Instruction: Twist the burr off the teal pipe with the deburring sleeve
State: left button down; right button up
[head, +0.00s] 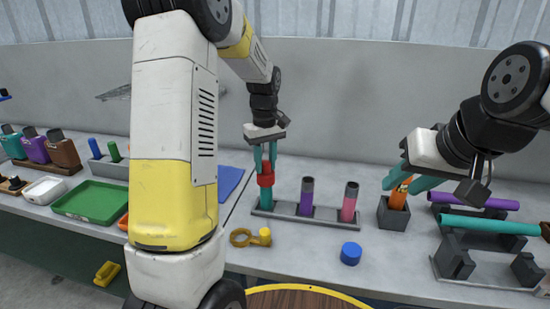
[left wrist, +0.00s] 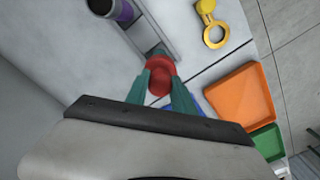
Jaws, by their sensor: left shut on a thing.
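The teal pipe (head: 267,199) stands upright at the left end of a grey rack (head: 306,216). The red deburring sleeve (head: 265,175) sits at the pipe's top end, and the burr is hidden. My left gripper (head: 265,164) is shut on the sleeve from above, with teal fingers. The left wrist view shows the red sleeve (left wrist: 160,76) between the fingertips. How far the sleeve reaches down over the pipe cannot be told. My right gripper (head: 408,184) is at an orange tool (head: 398,197) standing in a dark block; its fingers look spread apart around it.
A purple pipe (head: 306,199) and a pink pipe (head: 348,204) stand in the same rack. A yellow ring tool (head: 241,238) and a blue cap (head: 351,253) lie in front. Horizontal purple and teal tubes (head: 490,224) rest on stands at right. A green tray (head: 90,202) is at left.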

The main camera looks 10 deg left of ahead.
pick_arm(q)
jog(key=m, duration=1)
jog(key=shift+m, duration=0.4)
jog(key=n, duration=1.1)
jog(key=shift+n, duration=0.3)
